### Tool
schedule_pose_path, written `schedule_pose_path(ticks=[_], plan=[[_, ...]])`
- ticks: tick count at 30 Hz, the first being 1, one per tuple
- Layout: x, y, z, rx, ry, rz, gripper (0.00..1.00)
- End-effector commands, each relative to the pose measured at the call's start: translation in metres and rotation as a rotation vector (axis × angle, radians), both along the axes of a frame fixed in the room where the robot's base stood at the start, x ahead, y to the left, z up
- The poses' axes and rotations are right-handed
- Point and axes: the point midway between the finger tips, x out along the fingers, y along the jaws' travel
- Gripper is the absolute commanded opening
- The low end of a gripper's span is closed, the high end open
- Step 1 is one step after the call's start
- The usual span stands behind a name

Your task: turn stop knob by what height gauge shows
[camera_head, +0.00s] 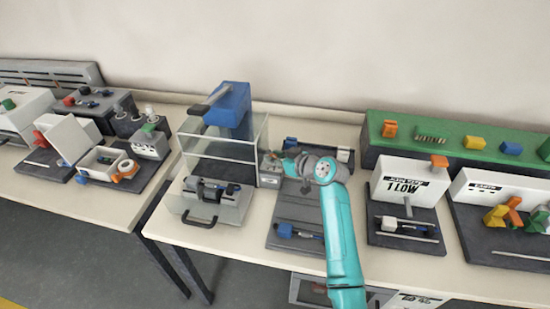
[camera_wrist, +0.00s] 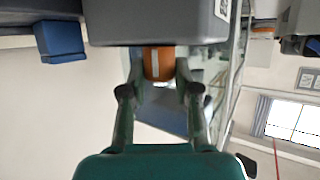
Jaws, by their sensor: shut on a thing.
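A white box with a black-on-white display (camera_head: 401,187) reads "1 LOW"; the small line above it is too small to read surely. My gripper (camera_head: 284,164) is beside the right side of the press with the blue head (camera_head: 231,107). In the wrist view my gripper (camera_wrist: 159,76) has its two fingers on either side of an orange knob (camera_wrist: 159,62) with a pale stripe and is shut on it. The knob sits against a grey block (camera_wrist: 155,22). In the head view my gripper and arm hide the knob.
The press has clear guard panels (camera_head: 222,150) and a black-handled tray in front (camera_head: 203,220). A grey fixture (camera_head: 290,205) lies under my arm. A green rail with coloured blocks (camera_head: 455,138) stands at the back right. A separate left table (camera_head: 95,205) is crowded.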

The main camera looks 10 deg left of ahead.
Motion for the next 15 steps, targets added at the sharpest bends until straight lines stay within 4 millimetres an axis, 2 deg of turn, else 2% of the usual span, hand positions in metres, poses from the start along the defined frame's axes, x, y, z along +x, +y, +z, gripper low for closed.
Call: schedule_pose_path(ticks=[15], plan=[[0.0051, -0.0023, 0.0005, 0.000, 0.001, 0.390, 0.00]])
